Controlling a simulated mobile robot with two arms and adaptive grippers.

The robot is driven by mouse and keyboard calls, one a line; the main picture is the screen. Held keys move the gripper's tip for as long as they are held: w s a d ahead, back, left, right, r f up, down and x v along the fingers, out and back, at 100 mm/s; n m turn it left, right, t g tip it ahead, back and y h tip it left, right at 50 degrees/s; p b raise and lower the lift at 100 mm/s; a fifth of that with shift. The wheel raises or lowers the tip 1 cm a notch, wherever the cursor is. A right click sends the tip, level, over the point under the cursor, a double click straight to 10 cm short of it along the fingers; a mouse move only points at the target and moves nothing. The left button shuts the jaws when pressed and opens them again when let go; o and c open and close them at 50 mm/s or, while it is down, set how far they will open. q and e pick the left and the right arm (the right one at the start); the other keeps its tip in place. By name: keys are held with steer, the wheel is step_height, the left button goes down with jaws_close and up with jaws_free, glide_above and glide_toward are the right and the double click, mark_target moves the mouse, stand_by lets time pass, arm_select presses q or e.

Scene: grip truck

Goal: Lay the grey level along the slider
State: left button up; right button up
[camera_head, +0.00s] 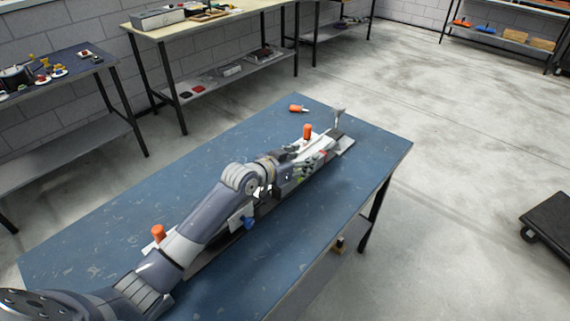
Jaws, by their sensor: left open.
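A long grey and white rail, which looks like the slider (345,146), lies diagonally along the blue table (120,215). Orange knobs stand up near its far end (307,131) and near end (158,233), and a blue knob (248,222) is at its side. My left arm reaches over the rail from the lower left and hides much of it. My left gripper (312,163) is open above the rail's far half; its fingers are small and hard to separate from the parts below. I cannot make out the grey level for certain. My right gripper is not in view.
An orange-handled tool (297,108) lies at the table's far end, near a small grey upright piece (338,113). The table's left and right sides are largely bare. Benches with parts stand along the wall. A dark cart (552,222) is on the floor at right.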

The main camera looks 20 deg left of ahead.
arm_select(q)
steer(key=shift+g, duration=0.4)
steer(key=s+f, duration=0.2)
steer(key=f, duration=0.1)
steer(key=shift+d+f, duration=0.1)
steer(key=shift+f, duration=0.2)
steer(key=s+a+r, duration=0.4)
steer(key=s+r, duration=0.4)
steer(key=shift+s+t, duration=0.35)
steer(key=shift+t, duration=0.05)
steer(key=shift+f, duration=0.1)
